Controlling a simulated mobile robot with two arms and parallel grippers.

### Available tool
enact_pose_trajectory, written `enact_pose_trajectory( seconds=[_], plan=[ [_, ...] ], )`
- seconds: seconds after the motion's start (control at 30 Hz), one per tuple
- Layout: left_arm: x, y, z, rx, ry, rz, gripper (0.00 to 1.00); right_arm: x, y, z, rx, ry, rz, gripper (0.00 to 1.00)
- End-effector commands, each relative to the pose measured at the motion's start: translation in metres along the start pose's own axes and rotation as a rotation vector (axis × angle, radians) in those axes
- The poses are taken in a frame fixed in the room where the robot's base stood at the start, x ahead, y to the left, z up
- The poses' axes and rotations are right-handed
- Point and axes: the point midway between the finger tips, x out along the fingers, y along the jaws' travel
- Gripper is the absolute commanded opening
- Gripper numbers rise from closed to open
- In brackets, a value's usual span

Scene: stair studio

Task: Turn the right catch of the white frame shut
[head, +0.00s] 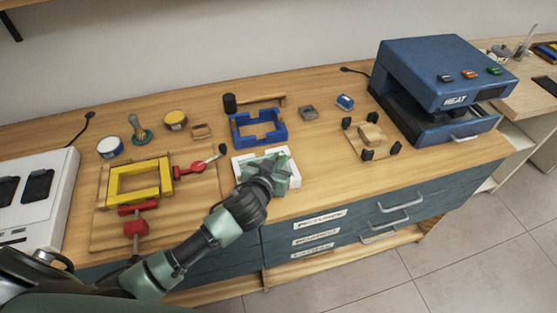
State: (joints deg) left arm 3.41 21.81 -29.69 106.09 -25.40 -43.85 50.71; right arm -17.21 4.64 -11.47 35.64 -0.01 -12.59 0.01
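The white frame (239,166) lies on the wooden bench near its front edge, just in front of the blue frame. My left gripper (270,171) is over the white frame and covers its middle. Only parts of the frame's left, right and back edges show around the gripper. The catches of the white frame cannot be made out, so how the right one is turned cannot be seen. The fingers point away from me, and whether they are apart or closed on something is unclear. My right gripper is not in view.
A yellow frame (167,178) with red clamps sits on a board at the left. The blue frame (233,130) and a mallet (230,103) are behind. A board with black knobs (368,154) and a blue heat press (437,64) stand at the right. Drawers are below.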

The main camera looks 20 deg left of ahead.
Motion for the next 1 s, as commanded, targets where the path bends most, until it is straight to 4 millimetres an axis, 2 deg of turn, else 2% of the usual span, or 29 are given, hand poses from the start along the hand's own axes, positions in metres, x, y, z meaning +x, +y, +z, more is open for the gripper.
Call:
enact_pose_trajectory(
  seconds=[0.13,0.5,0.87,0.9,0.93,0.97,1.0],
  plan=[
    [0.0,-0.001,0.001,0.003,-0.003,0.004,0.0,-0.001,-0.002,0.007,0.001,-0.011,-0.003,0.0],
    [0.004,-0.01,-0.002,0.089,-0.005,0.204,0.0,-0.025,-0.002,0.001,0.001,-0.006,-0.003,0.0],
    [0.005,-0.011,-0.001,0.095,-0.002,0.228,0.0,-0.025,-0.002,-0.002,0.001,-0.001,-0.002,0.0],
    [0.005,-0.011,-0.001,0.095,-0.002,0.228,0.17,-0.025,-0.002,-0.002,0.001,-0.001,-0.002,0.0],
    [0.005,-0.011,-0.001,0.095,-0.002,0.228,0.26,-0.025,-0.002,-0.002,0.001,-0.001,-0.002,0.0],
    [0.005,-0.011,-0.001,0.095,-0.002,0.228,0.33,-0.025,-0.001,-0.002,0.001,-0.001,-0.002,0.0],
    [0.005,-0.011,-0.001,0.094,-0.002,0.228,0.33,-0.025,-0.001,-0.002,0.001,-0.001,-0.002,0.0]
  ],
)
